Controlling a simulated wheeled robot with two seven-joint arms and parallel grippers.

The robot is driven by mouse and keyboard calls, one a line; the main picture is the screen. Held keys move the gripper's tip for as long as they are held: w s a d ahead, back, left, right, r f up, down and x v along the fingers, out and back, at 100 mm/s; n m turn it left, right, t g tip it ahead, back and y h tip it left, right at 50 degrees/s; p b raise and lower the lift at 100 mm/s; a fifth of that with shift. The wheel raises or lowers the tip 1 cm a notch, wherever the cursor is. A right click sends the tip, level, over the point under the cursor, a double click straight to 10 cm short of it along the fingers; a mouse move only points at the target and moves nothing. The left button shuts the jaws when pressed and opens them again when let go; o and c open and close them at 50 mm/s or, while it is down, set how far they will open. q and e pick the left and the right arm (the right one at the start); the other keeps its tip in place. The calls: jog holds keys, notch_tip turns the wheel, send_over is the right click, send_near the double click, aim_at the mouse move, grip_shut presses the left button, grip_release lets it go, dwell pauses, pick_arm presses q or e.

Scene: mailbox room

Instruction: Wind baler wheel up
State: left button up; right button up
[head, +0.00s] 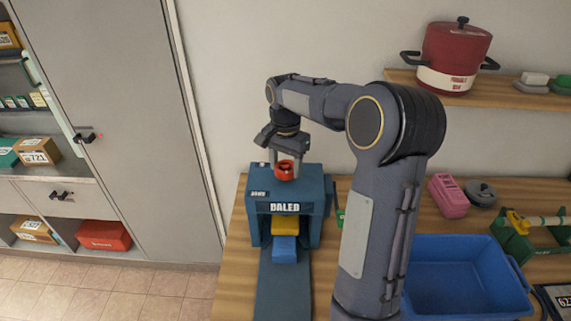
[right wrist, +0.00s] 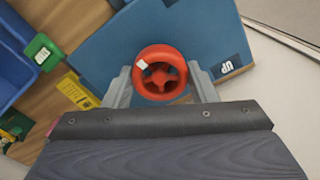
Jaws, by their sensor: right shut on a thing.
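The blue baler (head: 286,209) stands on the wooden table, with its name on the front. A red wheel (head: 285,171) sits on its top; it also shows in the right wrist view (right wrist: 147,86), with a small white mark on its rim. My right gripper (head: 287,165) comes down from above and is shut on the wheel, one finger on each side of the rim. A yellow block (head: 285,224) and a blue block (head: 284,249) show in the baler's front opening. A blue chute (head: 283,285) runs forward from it. My left gripper is not in view.
A blue bin (head: 462,275) stands right of my arm. A pink item (head: 448,196) and a grey lidded item (head: 480,193) lie behind it. A red pot (head: 455,57) is on the shelf. A grey cabinet (head: 117,120) stands at left.

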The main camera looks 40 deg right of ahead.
jog(key=n, duration=0.5)
jog(key=shift+r+n, duration=0.1)
jog(key=shift+n, duration=0.2)
jog(key=n, duration=1)
jog(key=shift+n, duration=0.4)
jog(key=n, duration=0.5)
jog(key=shift+n, duration=0.3)
jog(key=n, duration=1)
jog(key=shift+n, duration=0.4)
jog(key=n, duration=0.5)
jog(key=shift+w, duration=0.1)
jog(key=n, duration=0.5)
jog(key=shift+n, duration=0.5)
